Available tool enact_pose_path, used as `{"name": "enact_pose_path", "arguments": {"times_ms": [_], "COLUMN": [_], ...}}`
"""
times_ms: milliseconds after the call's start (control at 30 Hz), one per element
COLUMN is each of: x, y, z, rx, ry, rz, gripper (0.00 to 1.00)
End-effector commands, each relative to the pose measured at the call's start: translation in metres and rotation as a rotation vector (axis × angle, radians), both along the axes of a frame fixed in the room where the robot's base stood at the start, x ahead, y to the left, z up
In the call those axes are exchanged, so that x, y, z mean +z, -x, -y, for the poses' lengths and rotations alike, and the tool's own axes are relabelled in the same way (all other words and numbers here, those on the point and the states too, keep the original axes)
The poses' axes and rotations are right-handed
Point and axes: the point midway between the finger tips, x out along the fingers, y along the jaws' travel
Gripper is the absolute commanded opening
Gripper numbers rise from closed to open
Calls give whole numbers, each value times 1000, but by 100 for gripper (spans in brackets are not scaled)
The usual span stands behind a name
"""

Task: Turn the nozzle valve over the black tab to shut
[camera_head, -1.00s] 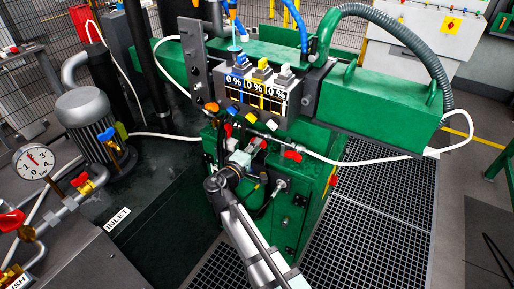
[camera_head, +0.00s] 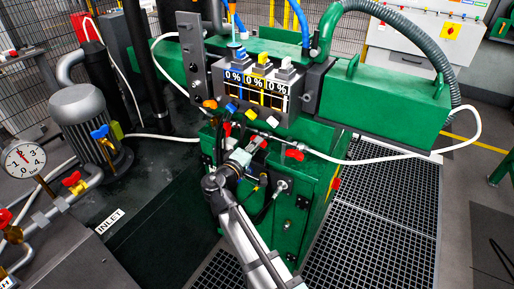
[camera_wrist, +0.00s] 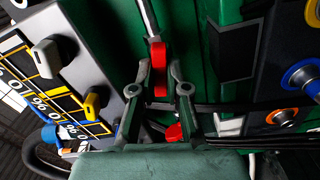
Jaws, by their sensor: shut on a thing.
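In the wrist view, a red valve handle (camera_wrist: 158,72) lies between the two fingers of my gripper (camera_wrist: 162,88), which is shut on it. A metal rod (camera_wrist: 148,18) runs up from it. A second red piece (camera_wrist: 174,132) shows lower between the fingers. In the head view, my gripper (camera_head: 256,149) is at the front of the green machine, below the panel, and mostly hides what it holds. Another red handle (camera_head: 294,154) stands just to its right. I cannot clearly make out a black tab; the grey knob (camera_wrist: 48,56) sits by a black-framed part of the panel.
The panel (camera_head: 257,92) reads 0 % in several fields. A white hose (camera_head: 375,161) loops right. A grated floor (camera_head: 375,205) lies to the right.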

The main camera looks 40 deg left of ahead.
Motion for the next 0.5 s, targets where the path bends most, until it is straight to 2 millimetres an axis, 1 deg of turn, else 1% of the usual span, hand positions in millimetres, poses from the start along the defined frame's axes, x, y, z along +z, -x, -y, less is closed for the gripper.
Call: {"name": "enact_pose_path", "arguments": {"times_ms": [500], "x": [-1], "y": [-1], "z": [-1], "rx": [0], "ry": [-109], "rz": [-11], "gripper": [0]}}
